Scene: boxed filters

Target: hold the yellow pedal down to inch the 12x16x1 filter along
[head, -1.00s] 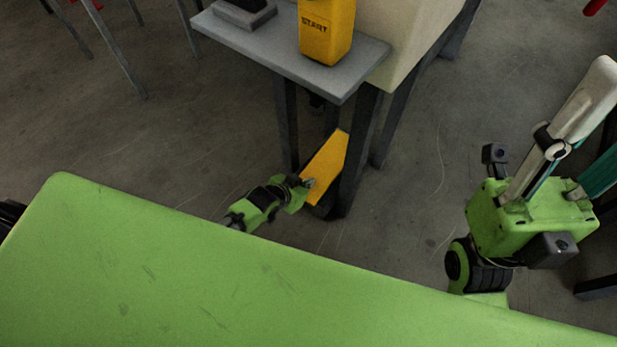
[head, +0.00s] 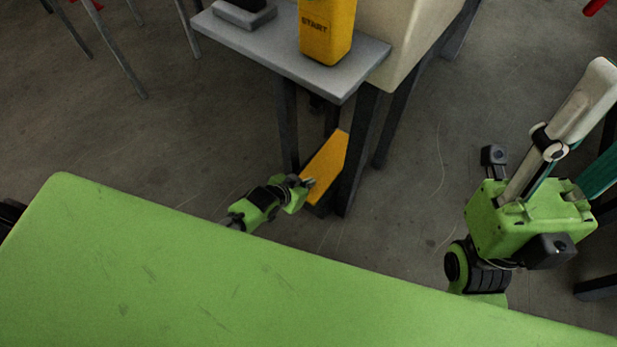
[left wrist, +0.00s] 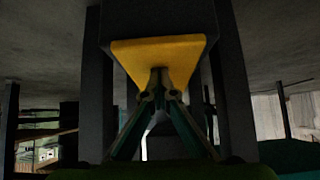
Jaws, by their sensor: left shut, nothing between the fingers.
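The yellow pedal (head: 328,165) is a sloped plate low between the dark legs of a stand. My left gripper (head: 308,183) is shut and empty, with its tips at the pedal's lower left part. In the left wrist view the closed fingertips (left wrist: 160,74) overlap the middle of the yellow pedal (left wrist: 190,50). They look to be at or very near its face; I cannot tell whether they press it. The 12x16x1 filter is not in view. My right arm shows at the right of the head view, but its fingers do not.
A grey shelf (head: 270,52) above the pedal carries a yellow START box (head: 328,35) and a dark block. A pale machine body (head: 400,40) stands behind it. Dark legs (head: 358,155) flank the pedal closely. Open concrete floor (head: 200,130) lies to the left.

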